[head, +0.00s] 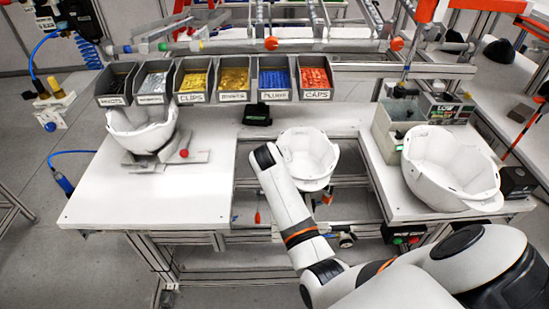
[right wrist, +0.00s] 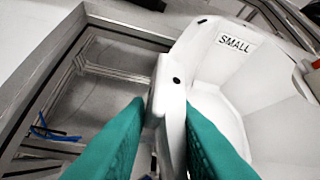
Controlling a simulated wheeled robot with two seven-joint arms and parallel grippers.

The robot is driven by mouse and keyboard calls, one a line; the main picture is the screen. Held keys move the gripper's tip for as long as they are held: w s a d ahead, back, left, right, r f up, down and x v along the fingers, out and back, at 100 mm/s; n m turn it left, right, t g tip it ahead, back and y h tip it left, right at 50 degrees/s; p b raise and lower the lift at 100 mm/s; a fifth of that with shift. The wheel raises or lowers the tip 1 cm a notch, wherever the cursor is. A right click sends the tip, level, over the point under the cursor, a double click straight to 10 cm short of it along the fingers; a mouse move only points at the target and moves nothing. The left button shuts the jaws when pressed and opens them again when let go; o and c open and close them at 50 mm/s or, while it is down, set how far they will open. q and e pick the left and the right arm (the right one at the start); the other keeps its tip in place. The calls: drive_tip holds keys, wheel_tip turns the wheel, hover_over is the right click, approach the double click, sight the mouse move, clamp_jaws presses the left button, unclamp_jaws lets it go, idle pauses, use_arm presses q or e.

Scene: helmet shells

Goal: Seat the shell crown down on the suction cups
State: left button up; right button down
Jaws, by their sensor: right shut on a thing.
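My right gripper (right wrist: 160,112) has its two teal fingers on either side of the rim of a white shell (right wrist: 212,75) labelled SMALL. In the head view this shell (head: 310,160) is open side up over the opening in the middle of the bench, at the end of my right arm. My right fingertips are hidden there behind the wrist. A second white shell (head: 143,132) sits open side up on a grey fixture (head: 185,160) with a red knob. A third white shell (head: 450,172) stands open side up at the right. I cannot make out any suction cups. My left gripper is not in view.
A row of bins (head: 215,80) with coloured parts spans the back. A small black box (head: 257,115) lies on the bench behind the opening. A grey box (head: 395,125) stands by the right shell. The front of the left worktop (head: 130,205) is clear.

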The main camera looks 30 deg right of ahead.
drive_tip(key=c, duration=1.2)
unclamp_jaws()
drive_tip(key=shift+r, duration=0.1)
drive_tip(key=shift+o, duration=0.2)
drive_tip(key=b+v, duration=0.2)
drive_tip(key=v, duration=1)
drive_tip(key=shift+b, duration=0.35)
